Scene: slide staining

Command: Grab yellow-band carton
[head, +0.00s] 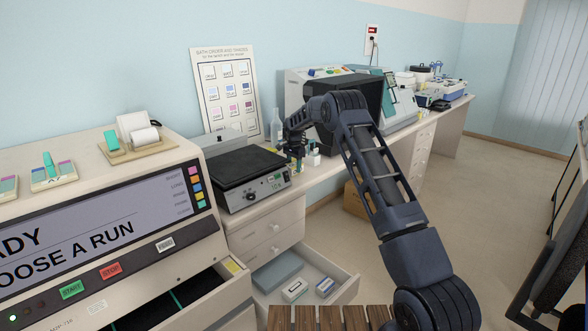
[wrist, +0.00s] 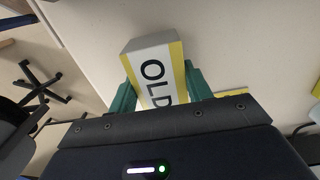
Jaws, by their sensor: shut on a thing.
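The yellow-band carton (wrist: 155,62) is in the wrist view, a white and grey box with yellow edges and the letters OLD on its face. My gripper (wrist: 160,86) has its green fingers on either side of it and is shut on it. The carton cannot be made out clearly there. Whether it touches the bench top I cannot tell.
A clear bottle (head: 276,130) and small containers (head: 314,157) stand close to my gripper.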

